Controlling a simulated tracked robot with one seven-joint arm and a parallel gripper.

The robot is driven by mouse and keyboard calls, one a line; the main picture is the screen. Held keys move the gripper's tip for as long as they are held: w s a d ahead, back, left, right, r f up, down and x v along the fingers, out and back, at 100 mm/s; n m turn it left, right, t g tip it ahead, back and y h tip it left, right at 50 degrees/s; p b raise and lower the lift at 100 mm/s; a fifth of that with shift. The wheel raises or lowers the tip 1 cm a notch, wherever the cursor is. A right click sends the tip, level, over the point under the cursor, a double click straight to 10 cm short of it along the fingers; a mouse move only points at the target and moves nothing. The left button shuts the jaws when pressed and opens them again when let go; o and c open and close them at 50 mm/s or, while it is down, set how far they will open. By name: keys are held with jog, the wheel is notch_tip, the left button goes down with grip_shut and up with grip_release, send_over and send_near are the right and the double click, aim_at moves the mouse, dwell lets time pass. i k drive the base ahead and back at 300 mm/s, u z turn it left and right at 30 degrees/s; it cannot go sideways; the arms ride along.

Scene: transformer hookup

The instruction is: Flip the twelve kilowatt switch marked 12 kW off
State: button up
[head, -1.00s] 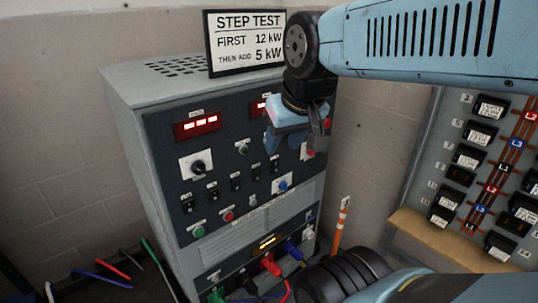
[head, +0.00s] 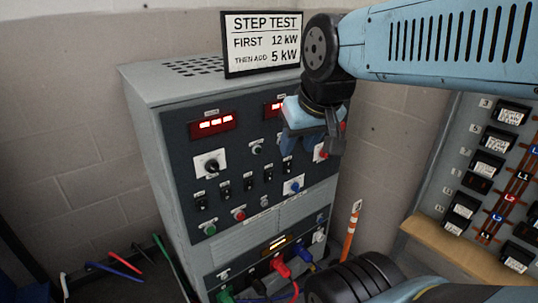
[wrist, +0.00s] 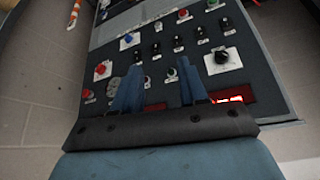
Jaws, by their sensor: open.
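The load bank's grey cabinet (head: 150,150) has a dark front panel. A slanting row of small black switches (head: 225,190) crosses it; their labels are too small to read, so I cannot tell which is the 12 kW one. In the wrist view the switch row (wrist: 201,35) appears upside down, beyond my fingertips. My gripper (head: 306,143) is in front of the panel's upper right, covering part of it. In the wrist view my gripper (wrist: 158,82) has its two blue fingers apart, with nothing between them.
A black rotary knob (head: 211,166), a blue knob (head: 293,185) and green and red buttons (head: 239,214) sit near the switches. Coloured plugs (head: 280,266) are below. A breaker panel (head: 455,150) stands at right.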

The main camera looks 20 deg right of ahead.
aim_at(287, 169)
jog(key=z, duration=1.25)
jog(key=k, duration=1.25)
jog(key=u, duration=0.6)
jog(key=i, duration=1.05)
jog(key=z, duration=0.05)
